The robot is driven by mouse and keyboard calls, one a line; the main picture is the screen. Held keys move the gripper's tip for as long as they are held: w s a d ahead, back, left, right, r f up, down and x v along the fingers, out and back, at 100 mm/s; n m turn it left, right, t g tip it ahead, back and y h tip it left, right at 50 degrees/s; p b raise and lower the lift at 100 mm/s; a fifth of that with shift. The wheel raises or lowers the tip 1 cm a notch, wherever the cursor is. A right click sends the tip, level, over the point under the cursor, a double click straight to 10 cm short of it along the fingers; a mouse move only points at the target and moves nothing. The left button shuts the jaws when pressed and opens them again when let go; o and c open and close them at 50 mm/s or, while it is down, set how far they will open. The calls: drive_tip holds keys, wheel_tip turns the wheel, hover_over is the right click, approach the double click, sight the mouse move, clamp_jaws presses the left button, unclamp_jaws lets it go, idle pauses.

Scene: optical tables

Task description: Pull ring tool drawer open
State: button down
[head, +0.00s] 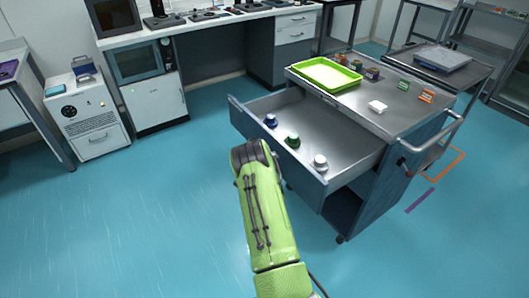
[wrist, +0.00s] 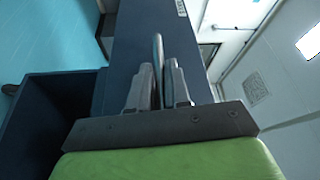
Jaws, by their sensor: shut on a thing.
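The tool drawer (head: 325,135) of the grey-blue cart stands pulled out, its inside showing. Three small round-capped items stand in it in a row: a blue one (head: 270,121), a green one (head: 292,140) and a white one (head: 320,162). My green arm reaches up to the drawer's front; in the head view it hides my fingers. In the wrist view my gripper (wrist: 158,82) is shut on the drawer handle (wrist: 158,45), a thin upright bar between the two fingers, against the dark blue drawer front (wrist: 125,50).
The cart top (head: 385,118) holds a green tray (head: 326,75), small boxes and a white item (head: 377,106). A white-topped bench (head: 215,22) stands behind, with a grey machine (head: 85,110) at left. Blue floor is open at left and front.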

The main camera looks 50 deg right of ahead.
drive_tip(key=shift+w+a+f, duration=0.1)
drive_tip(key=shift+w+a, duration=0.05)
drive_tip(key=shift+a, duration=0.55)
drive_tip(key=shift+w+a, duration=0.1)
drive_tip(key=shift+a, duration=0.55)
drive_tip(key=c, duration=1.2)
unclamp_jaws()
drive_tip(key=shift+o, duration=0.2)
